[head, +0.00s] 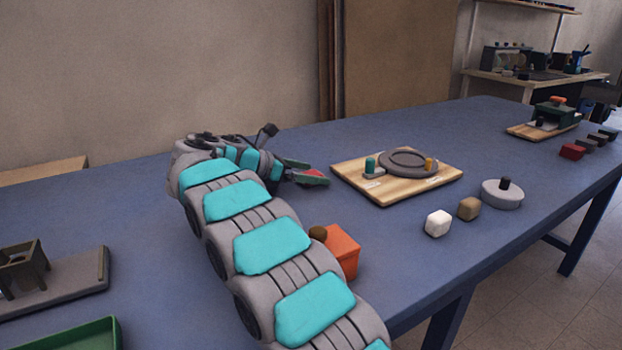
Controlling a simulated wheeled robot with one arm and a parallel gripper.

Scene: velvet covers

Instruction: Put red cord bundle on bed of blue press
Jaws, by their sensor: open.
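My gripper (308,172) is at the back middle of the blue table, its grey-green fingers pointing right and spread open. A small red thing (315,173) shows at the fingertips, partly hidden by them. It may be the red cord bundle, but it is too small to tell, and I cannot tell whether the fingers touch it. I cannot make out a blue press in this view. A dark green press-like device (556,114) with an orange top stands on a wooden board at the far right.
A wooden board (348,172) with a grey disc (408,163) lies right of my gripper. An orange box (343,250) sits beside my arm. A green tray (100,334) is front left.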

